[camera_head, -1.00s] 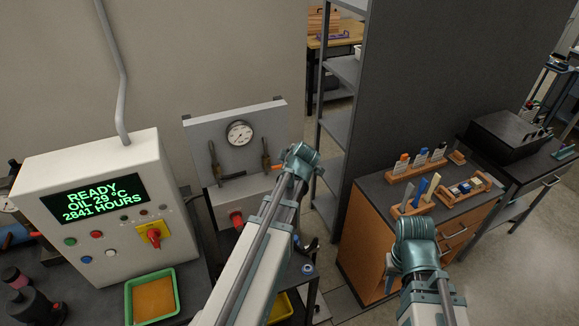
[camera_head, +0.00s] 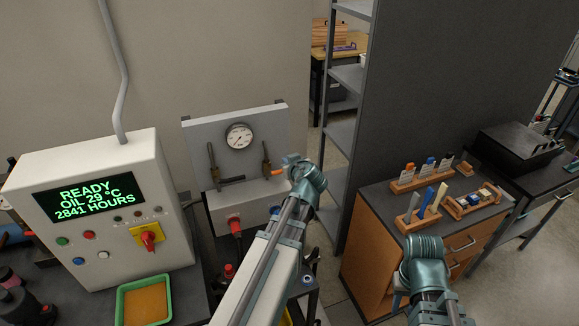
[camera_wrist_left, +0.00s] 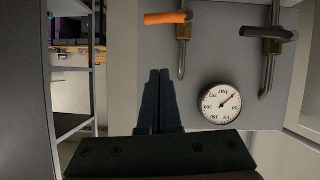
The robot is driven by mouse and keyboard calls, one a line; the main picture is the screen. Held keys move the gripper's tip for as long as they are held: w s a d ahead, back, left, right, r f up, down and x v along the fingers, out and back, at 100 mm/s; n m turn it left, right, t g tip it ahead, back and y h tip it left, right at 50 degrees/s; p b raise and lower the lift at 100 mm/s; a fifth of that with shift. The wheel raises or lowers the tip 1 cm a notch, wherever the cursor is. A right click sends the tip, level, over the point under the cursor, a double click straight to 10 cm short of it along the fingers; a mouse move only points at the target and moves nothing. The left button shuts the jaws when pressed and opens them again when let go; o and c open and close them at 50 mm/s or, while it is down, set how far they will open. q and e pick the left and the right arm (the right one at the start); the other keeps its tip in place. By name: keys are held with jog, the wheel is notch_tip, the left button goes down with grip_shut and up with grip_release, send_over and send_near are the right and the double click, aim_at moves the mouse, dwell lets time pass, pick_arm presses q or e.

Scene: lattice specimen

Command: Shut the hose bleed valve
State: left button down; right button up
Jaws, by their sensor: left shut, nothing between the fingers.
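A grey panel (camera_head: 190,135) on the wall carries a round gauge (camera_head: 239,136) and two brass valves. The left valve has a dark lever (camera_head: 232,180). The right valve has an orange lever (camera_head: 278,173). Both levers point sideways to the right. In the left wrist view the panel appears turned over, with the orange lever (camera_wrist_left: 167,17), dark lever (camera_wrist_left: 255,33) and gauge (camera_wrist_left: 222,103). My left gripper (camera_wrist_left: 160,76) is shut and empty, apart from the orange lever. My right gripper is mostly hidden behind its wrist (camera_head: 425,260), so its fingers cannot be made out.
A control box (camera_head: 95,205) with a lit display and a green tray (camera_head: 120,305) stand at left. A shelf rack (camera_head: 340,135) stands right of the panel. A wooden cabinet (camera_head: 375,240) with several tools on top is near my right arm.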

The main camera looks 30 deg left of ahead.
pick_arm(q)
jog(key=b, duration=0.3)
send_over(279, 171)
jog(key=f, duration=0.2)
jog(key=d+f, duration=0.1)
jog(key=shift+w+f, duration=0.25)
jog(key=shift+w, duration=0.15)
jog(key=f+b, duration=0.1)
jog(key=d+f+b, duration=0.1)
jog(key=f+b, duration=0.1)
jog(key=shift+s+d+f, duration=0.15)
jog(key=shift+s+f, duration=0.05)
jog(key=shift+s, duration=0.2)
jog(key=shift+r, duration=0.1)
jog(key=shift+w+d+f+m+b, duration=0.15)
jog(key=shift+f+m+b, duration=0.15)
jog(key=shift+f+b, duration=0.6)
jog(key=shift+d+r, duration=0.1)
jog(key=shift+r, duration=0.05)
